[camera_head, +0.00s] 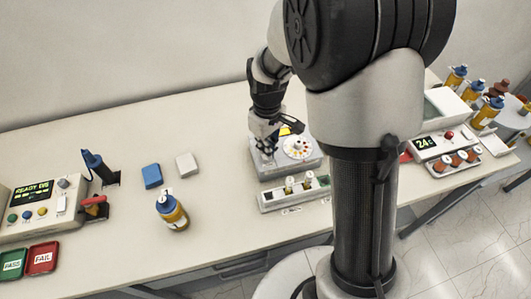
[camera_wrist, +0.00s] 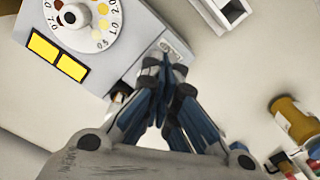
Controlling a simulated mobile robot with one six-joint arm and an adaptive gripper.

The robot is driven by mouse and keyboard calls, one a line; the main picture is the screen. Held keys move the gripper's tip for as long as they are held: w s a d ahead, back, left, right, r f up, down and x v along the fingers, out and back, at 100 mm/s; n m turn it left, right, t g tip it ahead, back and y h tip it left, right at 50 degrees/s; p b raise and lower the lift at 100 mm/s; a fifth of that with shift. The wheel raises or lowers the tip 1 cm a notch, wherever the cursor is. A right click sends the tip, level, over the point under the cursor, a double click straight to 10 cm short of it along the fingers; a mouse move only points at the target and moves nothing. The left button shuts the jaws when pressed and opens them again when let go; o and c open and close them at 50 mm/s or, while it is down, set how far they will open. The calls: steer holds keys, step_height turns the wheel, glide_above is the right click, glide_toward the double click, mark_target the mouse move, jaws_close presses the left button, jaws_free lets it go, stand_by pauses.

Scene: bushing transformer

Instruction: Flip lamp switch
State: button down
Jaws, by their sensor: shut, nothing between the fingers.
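A grey box device with a round white dial of coloured dots (camera_head: 298,147) stands on the bench in the head view. In the wrist view the dial (camera_wrist: 85,15) is at the top left, with two lit yellow windows (camera_wrist: 57,57) beside it. My gripper (camera_head: 267,148) is over the left part of this box. In the wrist view my gripper (camera_wrist: 164,62) is shut and empty, its fingertips at the box's edge by a small marked plate (camera_wrist: 176,48). I cannot tell whether they touch. No lamp switch can be clearly made out; the fingers may hide it.
A rack with small vials (camera_head: 295,192) stands in front of the box.

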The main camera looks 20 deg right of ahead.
steer(key=shift+f+b, duration=0.75)
steer(key=shift+f, duration=0.4)
stand_by(0.5)
steer(key=shift+r, duration=0.1)
steer(key=shift+r+p, duration=2.9)
steer(key=shift+r, duration=0.6)
steer(key=s+r+m+t+b, duration=0.1)
steer(key=s+r+m+t, duration=0.1)
steer(key=s+r, duration=0.5)
steer(key=s+r+m+t+b, duration=0.1)
steer(key=s+r+m, duration=0.3)
steer(key=s+r, duration=0.4)
steer(key=s+t, duration=0.1)
steer(key=s, duration=0.5)
steer(key=shift+s+r+t, duration=0.25)
steer(key=shift+r+t, duration=0.05)
